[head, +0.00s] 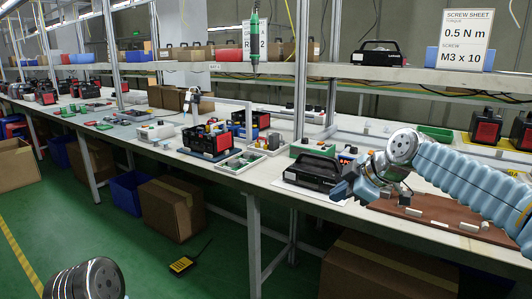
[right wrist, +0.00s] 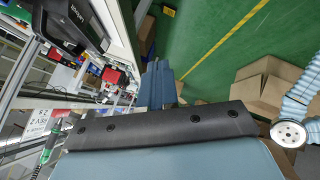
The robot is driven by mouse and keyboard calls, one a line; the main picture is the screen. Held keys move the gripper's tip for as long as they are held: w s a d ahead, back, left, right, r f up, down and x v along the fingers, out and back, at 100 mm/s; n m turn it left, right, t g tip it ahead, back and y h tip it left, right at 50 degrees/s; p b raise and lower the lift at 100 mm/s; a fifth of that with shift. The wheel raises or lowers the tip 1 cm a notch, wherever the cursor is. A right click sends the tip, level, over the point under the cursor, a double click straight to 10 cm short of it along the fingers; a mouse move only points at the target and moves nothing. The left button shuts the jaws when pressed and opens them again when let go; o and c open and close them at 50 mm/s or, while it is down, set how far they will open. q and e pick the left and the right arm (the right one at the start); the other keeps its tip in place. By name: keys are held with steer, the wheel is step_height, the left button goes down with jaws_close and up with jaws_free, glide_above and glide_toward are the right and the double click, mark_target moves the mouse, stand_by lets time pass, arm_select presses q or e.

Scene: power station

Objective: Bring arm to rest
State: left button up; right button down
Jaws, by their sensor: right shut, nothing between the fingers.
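My right arm comes in from the right in the head view, in a pale blue sleeve. Its gripper (head: 342,188) is over the front of the workbench (head: 262,181), near a black handled case (head: 313,172). In the right wrist view the gripper's blue fingers (right wrist: 158,86) are together with nothing between them. Whether the gripper touches the case cannot be told. My left gripper is not in view; only a metal joint of my left arm shows at the bottom left of the head view.
A brown mat (head: 440,222) with small pale parts lies under my right arm. A red-and-black power unit (head: 208,139) stands on the bench. An upper shelf (head: 380,73) runs above it. Cardboard boxes (head: 172,208) stand below. Open green floor lies at the front left.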

steer(key=s+a+f+m+g, duration=0.1)
steer(key=s+a+f+m, duration=0.15)
steer(key=f, duration=0.95)
steer(key=s+a+f+m+g, duration=0.1)
steer(key=f+m, duration=0.3)
steer(key=f, duration=0.8)
steer(key=s+a+f+m+g, duration=0.1)
steer(key=s+a+f+m, duration=0.15)
steer(key=f, duration=0.95)
steer(key=s+f+m+g, duration=0.1)
steer(key=s+f+m, duration=0.3)
steer(key=s+f, duration=0.5)
steer(key=s+f+m+g+h, duration=0.1)
steer(key=s+f+m, duration=0.3)
steer(key=s+f, duration=0.4)
steer(key=s+g, duration=0.1)
steer(key=s, duration=0.5)
steer(key=shift+a+f, duration=0.4)
